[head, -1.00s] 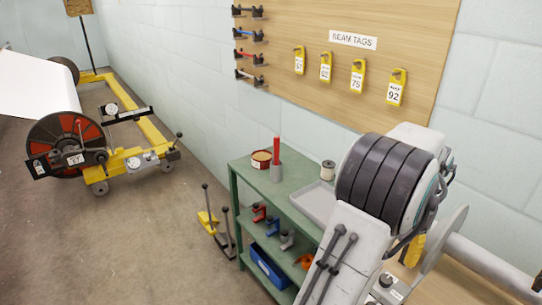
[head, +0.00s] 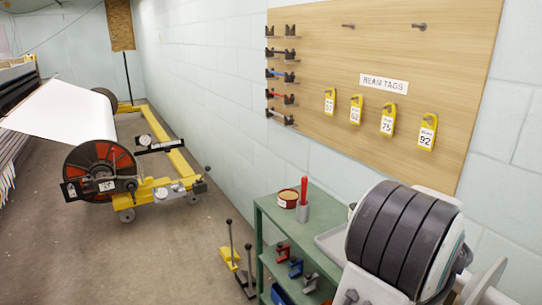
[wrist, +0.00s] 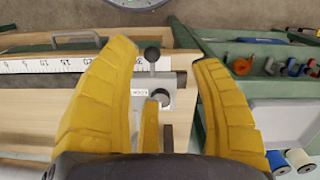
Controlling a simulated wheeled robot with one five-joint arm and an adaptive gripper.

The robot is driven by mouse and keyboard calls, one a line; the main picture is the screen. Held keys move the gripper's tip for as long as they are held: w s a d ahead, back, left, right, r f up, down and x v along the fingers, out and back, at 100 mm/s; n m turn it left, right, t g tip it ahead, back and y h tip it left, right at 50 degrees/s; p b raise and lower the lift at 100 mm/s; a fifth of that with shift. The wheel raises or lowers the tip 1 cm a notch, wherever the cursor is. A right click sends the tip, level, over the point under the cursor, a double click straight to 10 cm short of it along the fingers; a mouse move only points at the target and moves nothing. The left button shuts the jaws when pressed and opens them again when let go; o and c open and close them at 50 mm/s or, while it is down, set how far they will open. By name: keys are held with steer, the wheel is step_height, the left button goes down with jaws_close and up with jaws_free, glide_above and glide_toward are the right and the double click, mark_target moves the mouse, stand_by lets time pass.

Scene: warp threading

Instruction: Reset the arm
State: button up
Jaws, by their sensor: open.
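My gripper (wrist: 163,62) is open in the wrist view. Its two yellow fingers stand wide apart with nothing held between them. Between and beyond them are a lever with a black ball knob (wrist: 152,54), a small label plate and a white ruled scale (wrist: 40,66) on a wooden surface. I cannot tell how far the fingers are above these. In the head view my arm (head: 405,240) fills the lower right corner, its dark ribbed joint raised in front of the wall. My gripper is out of sight there.
A green shelf cart (head: 330,212) holds a red tin (head: 288,199), a grey cup with a red stick and coloured clamps, close beside my arm. A tag board (head: 440,60) hangs on the wall. A yellow beam trolley (head: 160,190) stands left. Floor between is mostly clear.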

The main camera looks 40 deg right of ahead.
steer(key=w+a+r+n+t+p, duration=0.1)
steer(key=w+a+r+n, duration=0.2)
steer(key=w+a+n, duration=0.3)
steer(key=w+a+r+n+t+p, duration=0.1)
steer(key=w+a+r+n, duration=0.3)
steer(key=a, duration=1.1)
steer(key=w+a+r+n+t+h, duration=0.1)
steer(key=w+a+r+n, duration=0.2)
steer(key=w+a+n, duration=0.4)
steer(key=shift+w+a+r+n+p, duration=0.35)
steer(key=shift+w+a, duration=0.45)
steer(key=shift+a, duration=0.85)
